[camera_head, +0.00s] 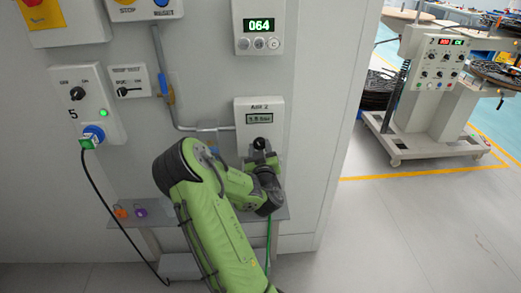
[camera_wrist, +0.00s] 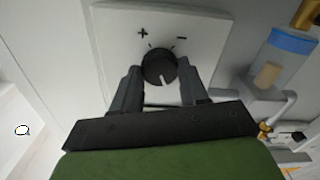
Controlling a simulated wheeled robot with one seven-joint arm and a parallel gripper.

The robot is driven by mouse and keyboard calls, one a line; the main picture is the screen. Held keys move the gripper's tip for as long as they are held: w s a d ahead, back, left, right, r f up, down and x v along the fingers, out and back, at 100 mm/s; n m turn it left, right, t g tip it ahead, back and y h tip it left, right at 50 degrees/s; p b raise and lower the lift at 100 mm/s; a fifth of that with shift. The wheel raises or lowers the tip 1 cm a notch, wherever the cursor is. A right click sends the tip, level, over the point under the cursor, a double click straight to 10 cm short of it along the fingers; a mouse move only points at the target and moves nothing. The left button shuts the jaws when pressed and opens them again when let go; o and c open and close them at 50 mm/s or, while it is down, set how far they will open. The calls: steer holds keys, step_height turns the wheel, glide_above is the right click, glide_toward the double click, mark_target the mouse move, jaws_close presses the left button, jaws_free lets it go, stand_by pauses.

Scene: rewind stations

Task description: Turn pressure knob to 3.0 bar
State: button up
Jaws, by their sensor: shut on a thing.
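The pressure knob (camera_wrist: 158,67) is a round black dial with a pale pointer line, on a white panel with plus and minus marks. In the wrist view my gripper (camera_wrist: 160,80) has one finger on each side of the knob and is shut on it. The pointer line points toward the gripper, slightly off straight. In the head view the "AIR 2" box (camera_head: 259,120) has a small display (camera_head: 259,118) that seems to read 1.8 bar, though the digits are blurred. My gripper (camera_head: 261,147) is at the lower part of this box, and my arm hides the knob there.
A box showing 064 (camera_head: 259,26) hangs above. A switch panel (camera_head: 88,105) with a green light and a plugged cable is at left. A narrow shelf (camera_head: 185,221) lies below. In the wrist view a blue-banded clear cylinder (camera_wrist: 284,55) and pipe stand close at right.

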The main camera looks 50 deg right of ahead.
steer(key=shift+n, duration=1.1)
steer(key=o, duration=1.1)
steer(key=shift+c, duration=0.2)
